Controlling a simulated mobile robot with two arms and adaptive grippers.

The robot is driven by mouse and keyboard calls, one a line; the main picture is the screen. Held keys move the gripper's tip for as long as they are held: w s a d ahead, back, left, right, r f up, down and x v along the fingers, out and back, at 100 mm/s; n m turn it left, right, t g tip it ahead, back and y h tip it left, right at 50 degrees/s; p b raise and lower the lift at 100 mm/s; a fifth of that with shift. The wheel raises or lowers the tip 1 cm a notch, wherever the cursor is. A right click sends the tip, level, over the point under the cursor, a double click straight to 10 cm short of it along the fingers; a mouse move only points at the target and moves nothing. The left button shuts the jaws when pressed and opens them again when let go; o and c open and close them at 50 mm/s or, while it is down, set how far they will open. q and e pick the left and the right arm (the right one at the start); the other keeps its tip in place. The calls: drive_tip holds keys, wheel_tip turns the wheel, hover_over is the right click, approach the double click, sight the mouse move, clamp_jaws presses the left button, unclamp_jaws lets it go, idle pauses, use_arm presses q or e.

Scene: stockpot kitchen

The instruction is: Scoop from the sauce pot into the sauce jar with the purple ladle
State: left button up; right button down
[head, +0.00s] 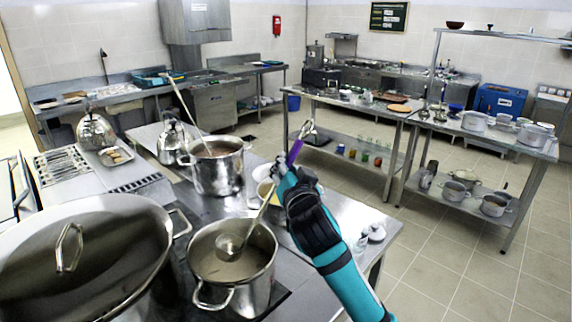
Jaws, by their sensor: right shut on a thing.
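My right gripper (284,178) is shut on the purple ladle (295,150), gripping its handle near the purple upper part. The ladle slants down to the left, and its bowl (230,246) is at the mouth of the near steel pot (236,284), which holds a greyish-brown content and looks like the sauce pot. I cannot tell whether the bowl touches the content or what is in it. A pale container (268,191), possibly the sauce jar, stands behind the ladle, partly hidden by my gripper. My left gripper is not in view.
A very large lidded stockpot (80,265) fills the near left. Another steel pot (217,172) with a long ladle in it stands behind the near pot. Two kettles stand at left. A small white lidded item (375,232) is on the counter right of my arm.

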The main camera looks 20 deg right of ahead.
sight(263, 206)
use_arm(q)
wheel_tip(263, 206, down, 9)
drive_tip(key=b, duration=0.8)
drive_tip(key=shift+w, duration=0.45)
use_arm(e)
wheel_tip(263, 206, down, 12)
drive_tip(key=shift+f, duration=0.2)
drive_tip(key=shift+w+a, duration=0.1)
idle(0.4)
drive_tip(key=shift+w+a+r+n, duration=0.2)
drive_tip(key=shift+a+r+n, duration=0.25)
drive_tip(key=shift+a, duration=0.45)
drive_tip(key=shift+w+a+r+n, duration=0.15)
drive_tip(key=shift+a+r+n, duration=0.35)
drive_tip(key=shift+a, duration=0.35)
drive_tip(key=shift+w+a+r+n, duration=0.2)
drive_tip(key=shift+a+r+n, duration=0.25)
drive_tip(key=shift+a, duration=0.45)
drive_tip(key=shift+a+r, duration=0.1)
drive_tip(key=shift+r, duration=0.2)
wheel_tip(263, 206, up, 18)
drive_tip(key=shift+r, duration=0.25)
idle(0.7)
